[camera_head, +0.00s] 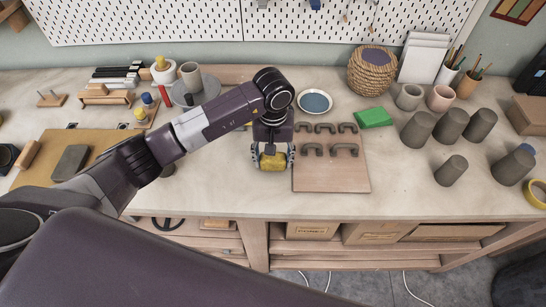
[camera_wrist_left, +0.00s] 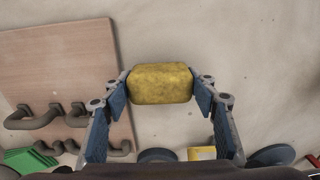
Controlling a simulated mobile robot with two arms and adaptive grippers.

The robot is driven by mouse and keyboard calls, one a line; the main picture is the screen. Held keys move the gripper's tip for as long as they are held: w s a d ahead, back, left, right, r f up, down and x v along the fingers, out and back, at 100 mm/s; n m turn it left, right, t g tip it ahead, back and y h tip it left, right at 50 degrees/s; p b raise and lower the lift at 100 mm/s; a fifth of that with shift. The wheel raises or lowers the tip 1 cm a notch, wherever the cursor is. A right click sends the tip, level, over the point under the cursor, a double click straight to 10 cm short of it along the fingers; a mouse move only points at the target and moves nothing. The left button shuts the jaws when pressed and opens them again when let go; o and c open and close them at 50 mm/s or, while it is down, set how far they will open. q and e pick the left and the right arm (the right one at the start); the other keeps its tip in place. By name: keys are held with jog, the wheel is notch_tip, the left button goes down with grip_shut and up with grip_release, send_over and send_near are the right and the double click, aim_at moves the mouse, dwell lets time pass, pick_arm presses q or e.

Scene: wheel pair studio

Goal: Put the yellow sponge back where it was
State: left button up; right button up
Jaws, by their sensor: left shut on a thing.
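The yellow sponge (camera_head: 273,161) is between the fingers of my left gripper (camera_head: 273,158), just left of the wooden board with grey handles. The left wrist view shows the sponge (camera_wrist_left: 161,83) held at both ends by the blue finger pads of the left gripper (camera_wrist_left: 161,90). Bare worktop lies behind the sponge in that view. I cannot tell whether the sponge touches the worktop. My right gripper is in neither view.
The wooden board (camera_head: 330,178) carries several grey handles. A blue-centred plate (camera_head: 314,101) and a green block (camera_head: 373,117) are behind it. Several dark grey cylinders (camera_head: 451,126) stand to the right. A tan board (camera_head: 94,145) is at left.

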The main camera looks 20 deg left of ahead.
pick_arm(q)
jog(key=shift+f, duration=0.3)
jog(key=shift+f, duration=0.1)
jog(key=shift+f+b, duration=0.1)
jog(key=shift+b, duration=0.25)
jog(key=o, duration=1.2)
jog(key=shift+o, duration=0.2)
